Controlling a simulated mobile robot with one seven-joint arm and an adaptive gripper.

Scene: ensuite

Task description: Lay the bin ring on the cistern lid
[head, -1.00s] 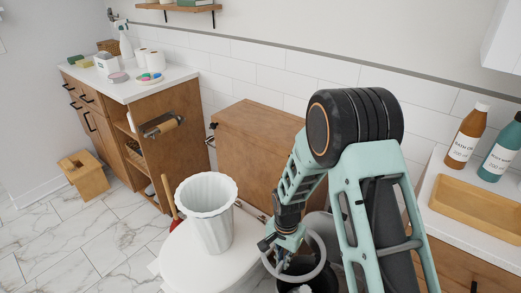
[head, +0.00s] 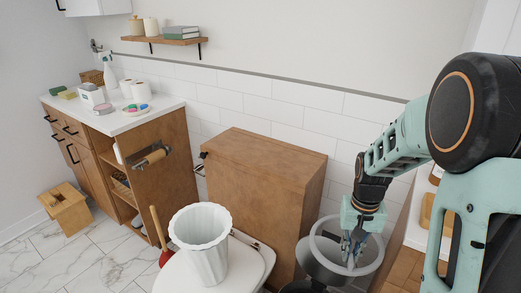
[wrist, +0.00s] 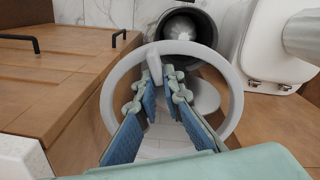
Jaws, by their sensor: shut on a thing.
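The ring also shows in the wrist view (wrist: 234,100), around the fingers (wrist: 165,78). It hangs in the air to the right of the wooden cistern box, apart from it. The cistern lid (head: 262,150) is the box's flat brown wooden top, bare, behind the toilet. The dark open bin (wrist: 180,47) stands on the floor beyond the ring in the wrist view.
A white fluted wastebasket (head: 205,258) stands on the closed toilet lid (head: 253,262), in front of the cistern box. A red plunger (head: 158,240) is left of it. The tiled wall (head: 270,97) rises behind the box. A wooden vanity (wrist: 65,70) is close beside the ring.

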